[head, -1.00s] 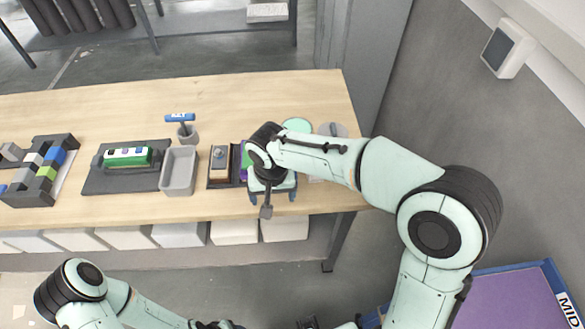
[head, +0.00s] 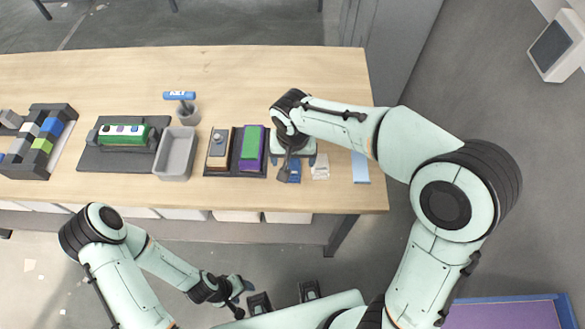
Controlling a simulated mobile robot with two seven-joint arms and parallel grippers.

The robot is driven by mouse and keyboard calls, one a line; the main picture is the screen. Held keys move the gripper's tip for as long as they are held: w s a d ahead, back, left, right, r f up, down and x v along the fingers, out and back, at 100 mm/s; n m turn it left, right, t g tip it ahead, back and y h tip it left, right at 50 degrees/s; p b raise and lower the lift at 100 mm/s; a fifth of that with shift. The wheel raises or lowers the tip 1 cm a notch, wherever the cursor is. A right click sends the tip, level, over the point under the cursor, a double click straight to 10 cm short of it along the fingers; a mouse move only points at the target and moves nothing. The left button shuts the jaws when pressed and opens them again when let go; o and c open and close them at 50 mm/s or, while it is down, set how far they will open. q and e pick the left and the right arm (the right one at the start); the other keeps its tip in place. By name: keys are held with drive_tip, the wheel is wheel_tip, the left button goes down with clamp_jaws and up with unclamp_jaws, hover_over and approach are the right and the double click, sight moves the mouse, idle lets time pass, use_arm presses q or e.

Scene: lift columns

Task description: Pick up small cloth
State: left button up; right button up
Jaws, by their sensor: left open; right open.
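My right gripper (head: 294,164) is open and points down over the right part of the table, hiding what lies right under it. A small dark blue piece (head: 294,172) shows between and just below its fingers; I cannot tell whether it is cloth. Beside it on the right lies a small whitish, crumpled-looking piece (head: 320,167), which could be the small cloth. Further right lies a flat light blue strip (head: 360,167). My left gripper (head: 246,298) is open and empty, low in front of the table.
On the wooden table (head: 250,80), left of my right gripper, stand a black tray with a green and purple block (head: 252,148), a brown block with a knob (head: 218,145), a grey bin (head: 175,155), a cup (head: 187,112) and a green device (head: 122,133). The table's back is clear.

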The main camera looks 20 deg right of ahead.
sight(292, 168)
drive_tip(key=f, duration=0.4)
drive_tip(key=w+f, duration=0.1)
drive_tip(key=f, duration=0.1)
drive_tip(key=shift+w+f, duration=0.1)
drive_tip(key=shift+f, duration=0.3)
drive_tip(key=c, duration=1.1)
drive_tip(key=shift+r, duration=0.1)
drive_tip(key=shift+c, duration=0.2)
use_arm(q)
drive_tip(key=w+r+p, duration=0.2)
drive_tip(key=r, duration=0.1)
drive_tip(key=shift+w, duration=0.1)
use_arm(e)
wheel_tip(292, 168, up, 20)
